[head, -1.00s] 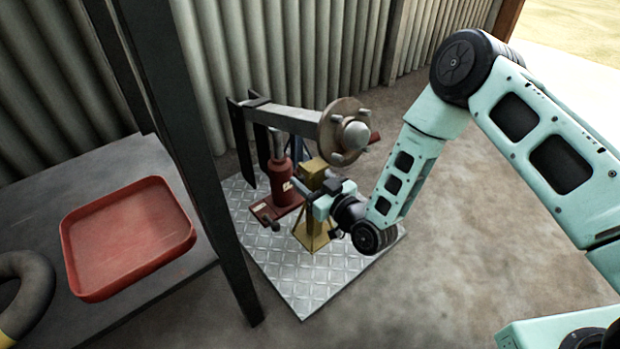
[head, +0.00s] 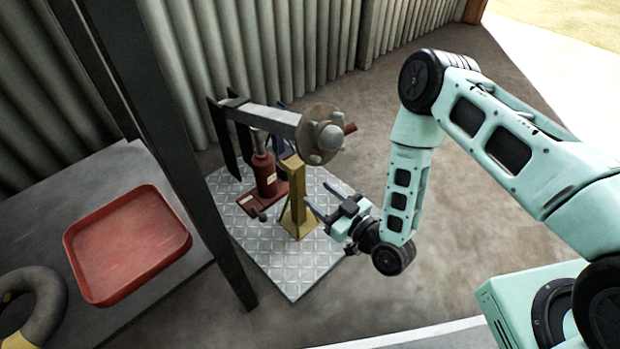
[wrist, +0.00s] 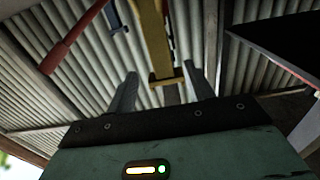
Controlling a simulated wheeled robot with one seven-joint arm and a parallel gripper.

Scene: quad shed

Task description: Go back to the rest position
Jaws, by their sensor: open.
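My gripper (head: 322,207) is open and empty in the head view, just right of a yellow stand (head: 297,200) and apart from it. The yellow stand is upright on a metal tread plate (head: 300,272). In the wrist view, the two fingers (wrist: 158,92) are spread wide with nothing between them that they touch. The yellow stand (wrist: 154,40) shows beyond the fingertips.
A red bottle jack (head: 265,178) stands left of the yellow stand, under an axle with a round hub (head: 322,135). A dark post (head: 190,170) separates them from a bench with a red tray (head: 127,245). Concrete floor (head: 430,285) is clear at the right.

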